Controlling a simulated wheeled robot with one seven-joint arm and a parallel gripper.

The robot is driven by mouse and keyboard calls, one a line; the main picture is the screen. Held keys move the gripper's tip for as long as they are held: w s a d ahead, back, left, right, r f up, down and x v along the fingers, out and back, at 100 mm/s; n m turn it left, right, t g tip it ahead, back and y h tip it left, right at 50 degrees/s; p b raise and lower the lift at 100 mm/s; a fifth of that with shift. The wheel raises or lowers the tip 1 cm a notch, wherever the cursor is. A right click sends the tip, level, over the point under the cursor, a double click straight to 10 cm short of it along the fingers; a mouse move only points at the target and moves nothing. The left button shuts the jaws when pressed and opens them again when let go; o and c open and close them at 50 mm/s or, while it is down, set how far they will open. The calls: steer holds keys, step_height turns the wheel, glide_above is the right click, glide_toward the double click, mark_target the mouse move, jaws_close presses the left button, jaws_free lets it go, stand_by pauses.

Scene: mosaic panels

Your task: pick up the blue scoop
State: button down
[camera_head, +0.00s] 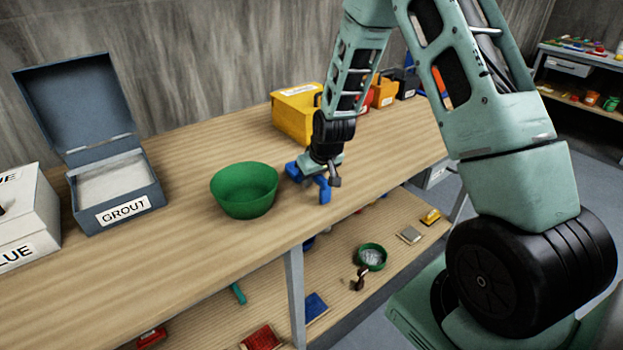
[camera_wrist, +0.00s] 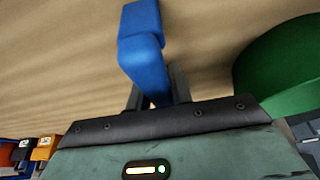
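The blue scoop (camera_head: 324,190) is at the front part of the bench top, right of the green bowl (camera_head: 244,190). My gripper (camera_head: 325,175) is down at the scoop and hides part of it. In the wrist view, a blue part of the scoop (camera_wrist: 143,55) runs between my two dark fingers (camera_wrist: 156,92), one finger close on each side. A sliver of light shows beside the left finger, so I cannot tell whether both fingers press on it. I also cannot tell whether the scoop rests on the bench. The bowl's green side (camera_wrist: 285,70) is close at the right there.
A yellow bin (camera_head: 297,115) stands behind my gripper, with orange and dark bins to its right. An open grout box (camera_head: 110,195) and a white box (camera_head: 25,225) are at the left. The lower shelf holds a green dish (camera_head: 371,257) and several small items.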

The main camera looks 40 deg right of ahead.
step_height(320, 180, up, 10)
steer(key=shift+b, duration=0.8)
steer(key=shift+a, duration=0.1)
stand_by(0.6)
